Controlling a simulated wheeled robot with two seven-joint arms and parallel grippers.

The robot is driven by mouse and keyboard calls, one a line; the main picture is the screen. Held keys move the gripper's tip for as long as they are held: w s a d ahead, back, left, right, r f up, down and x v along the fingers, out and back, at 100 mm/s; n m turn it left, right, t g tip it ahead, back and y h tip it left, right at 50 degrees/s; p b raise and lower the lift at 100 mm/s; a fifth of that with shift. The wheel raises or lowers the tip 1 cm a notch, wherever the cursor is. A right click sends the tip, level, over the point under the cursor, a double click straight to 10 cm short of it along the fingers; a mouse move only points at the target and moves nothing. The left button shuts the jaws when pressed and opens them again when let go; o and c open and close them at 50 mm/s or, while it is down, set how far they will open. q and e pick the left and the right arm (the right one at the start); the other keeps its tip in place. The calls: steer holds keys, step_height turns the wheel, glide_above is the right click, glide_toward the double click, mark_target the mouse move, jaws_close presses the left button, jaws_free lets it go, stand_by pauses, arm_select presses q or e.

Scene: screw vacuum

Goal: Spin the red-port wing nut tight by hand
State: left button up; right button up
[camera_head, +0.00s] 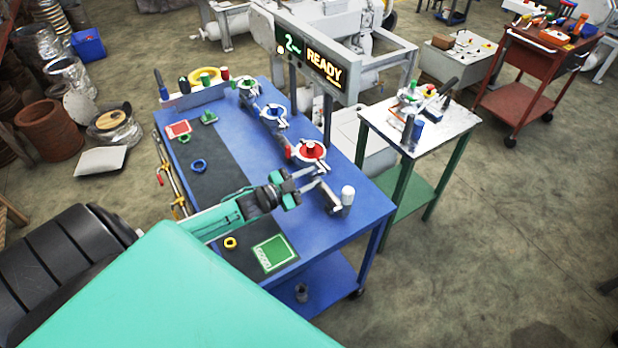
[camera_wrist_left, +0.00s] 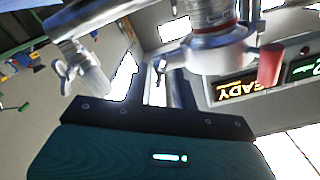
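The red port (camera_head: 311,150) has a red cap on a white and metal ring and sits at the near end of the metal manifold on the blue table. My left gripper (camera_head: 318,177) reaches in from the left, just below the red port, with its two fingers apart and nothing seen between them. In the left wrist view a metal fitting with a red handle (camera_wrist_left: 270,64) stands close above the gripper body, right of centre. A small metal wing-shaped part on a pale cylinder (camera_wrist_left: 84,68) is at the left. The wing nut itself is too small to make out in the head view. My right gripper is in neither view.
The blue port (camera_head: 272,112) and green port (camera_head: 246,84) stand farther along the manifold. A display reading READY (camera_head: 324,72) is behind it. A white-capped cylinder (camera_head: 347,195) stands near the table's right edge. A green card (camera_head: 273,252) and yellow ring (camera_head: 230,242) lie in front.

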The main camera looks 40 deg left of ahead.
arm_select(q)
steer(key=shift+s+a+f, duration=0.1)
steer(key=shift+s+a, duration=0.15)
steer(key=shift+s, duration=0.25)
steer(key=b+v, duration=0.3)
steer(key=v, duration=0.9)
steer(key=shift+s, duration=0.3)
steer(key=shift+a, duration=0.1)
